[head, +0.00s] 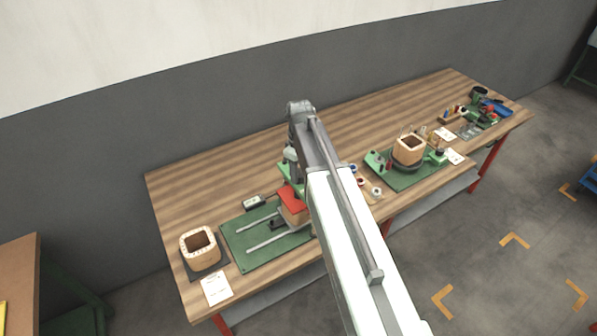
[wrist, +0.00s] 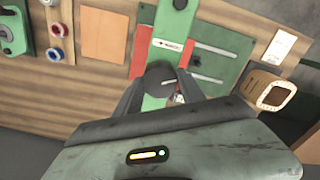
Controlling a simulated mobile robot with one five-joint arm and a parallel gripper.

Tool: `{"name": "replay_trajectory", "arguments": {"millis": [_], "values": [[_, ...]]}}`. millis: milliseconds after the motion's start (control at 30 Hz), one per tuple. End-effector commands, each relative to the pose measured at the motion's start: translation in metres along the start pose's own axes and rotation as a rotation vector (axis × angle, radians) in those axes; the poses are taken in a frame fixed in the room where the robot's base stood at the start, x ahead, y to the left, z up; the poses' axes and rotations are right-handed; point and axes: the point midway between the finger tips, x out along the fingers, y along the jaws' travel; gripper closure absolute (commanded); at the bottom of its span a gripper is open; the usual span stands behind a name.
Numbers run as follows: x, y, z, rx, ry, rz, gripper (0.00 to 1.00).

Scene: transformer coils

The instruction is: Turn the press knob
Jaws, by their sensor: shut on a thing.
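The press knob (wrist: 160,76) is dark and round and sits between my fingers in the wrist view. My gripper (wrist: 160,90) is shut on it, with one dark finger on each side. In the head view, my gripper (head: 290,155) points down at the press beside a red-topped block (head: 291,198). My arm covers part of the press there, and I cannot make out the knob in that view.
A wooden coil (head: 200,246) stands at the left end of the workbench (head: 230,160), near a paper sheet (head: 216,288). A small device (head: 254,202) lies behind the base plate. Another coil (head: 408,150) and several tools stand to the right. The bench's back strip is mostly clear.

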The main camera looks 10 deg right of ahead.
Motion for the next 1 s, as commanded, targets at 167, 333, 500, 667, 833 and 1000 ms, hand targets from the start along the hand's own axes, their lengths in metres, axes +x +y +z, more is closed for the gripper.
{"name": "replay_trajectory", "arguments": {"millis": [167,333,500,667,833,1000], "values": [[0.0,0.0,0.0,-0.002,0.0,0.001,0.94],[0.0,0.0,-0.001,-0.003,0.0,0.001,0.32],[0.0,0.0,-0.001,-0.004,0.0,0.0,0.32],[-0.006,-0.001,-0.001,-0.005,0.0,0.0,0.32],[-0.03,-0.001,-0.001,-0.005,0.0,0.0,0.32],[-0.063,-0.001,-0.001,-0.005,0.0,0.0,0.32]]}}
